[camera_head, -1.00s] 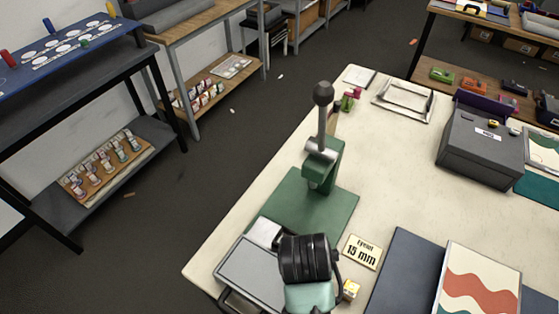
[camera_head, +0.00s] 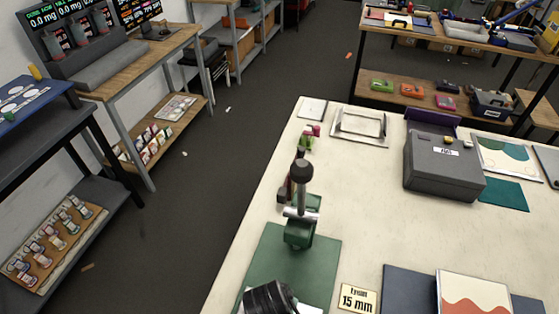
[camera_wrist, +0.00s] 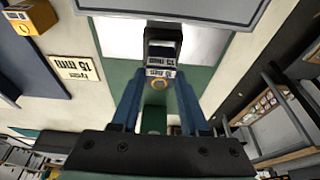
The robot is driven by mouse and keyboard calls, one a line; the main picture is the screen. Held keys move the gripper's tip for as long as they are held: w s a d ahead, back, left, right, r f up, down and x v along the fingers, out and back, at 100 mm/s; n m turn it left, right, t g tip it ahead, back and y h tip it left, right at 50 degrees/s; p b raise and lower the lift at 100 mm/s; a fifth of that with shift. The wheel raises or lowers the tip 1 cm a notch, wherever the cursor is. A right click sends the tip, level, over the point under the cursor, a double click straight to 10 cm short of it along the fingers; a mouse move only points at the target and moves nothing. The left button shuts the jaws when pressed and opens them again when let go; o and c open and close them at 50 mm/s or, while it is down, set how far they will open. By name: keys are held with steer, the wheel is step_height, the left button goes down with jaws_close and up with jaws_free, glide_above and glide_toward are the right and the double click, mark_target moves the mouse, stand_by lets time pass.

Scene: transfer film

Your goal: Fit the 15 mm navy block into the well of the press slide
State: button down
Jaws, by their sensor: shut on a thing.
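In the wrist view, my gripper (camera_wrist: 160,84) is shut on a small dark block (camera_wrist: 163,60) with a pale "15 mm" label, which I take as the navy block. The block is over or against a pale metal piece (camera_wrist: 205,48), probably the press slide, on the green base. I cannot tell whether the block is inside a well; the well is hidden. In the head view the green press (camera_head: 300,232) stands on its green base plate (camera_head: 318,262), its dark-knobbed lever upright. Only my black wrist shows there, at the bottom edge; the fingers are out of that view.
A "15 mm" sign (camera_head: 358,299) lies right of the base; it also shows in the wrist view (camera_wrist: 77,68). A grey box (camera_head: 443,172) stands farther back. The middle of the table is clear.

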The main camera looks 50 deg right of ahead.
steer(key=shift+f, duration=1.35)
steer(key=shift+f, duration=0.2)
steer(key=shift+c, duration=2.1)
jaws_free()
steer(key=shift+r, duration=0.1)
